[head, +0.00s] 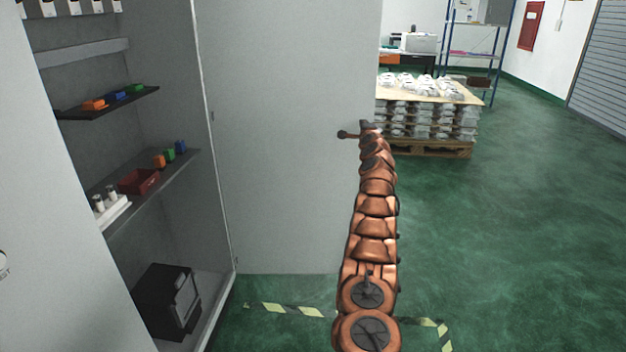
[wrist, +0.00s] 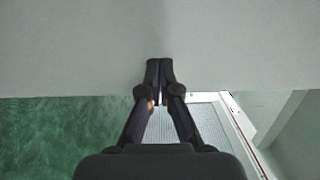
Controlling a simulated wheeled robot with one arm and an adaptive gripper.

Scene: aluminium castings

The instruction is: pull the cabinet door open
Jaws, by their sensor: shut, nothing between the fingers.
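The cabinet (head: 175,60) stands at the left in the head view with its inside exposed. Its grey door (head: 285,130) is swung wide open, its left edge along the cabinet's side. My copper-coloured arm reaches forward to the door's right edge, and a small dark part at its end overlaps the panel. In the wrist view my gripper (wrist: 159,62) is shut and empty, its fingertips against or just before a plain grey surface (wrist: 70,50), probably the door. I cannot tell whether they touch. No handle can be made out.
Shelves hold coloured blocks (head: 115,98), a red bin (head: 139,181) and a black box (head: 167,300). A pallet of castings (head: 425,120) stands beyond the door. Striped tape (head: 290,311) marks the green floor, which is clear at the right.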

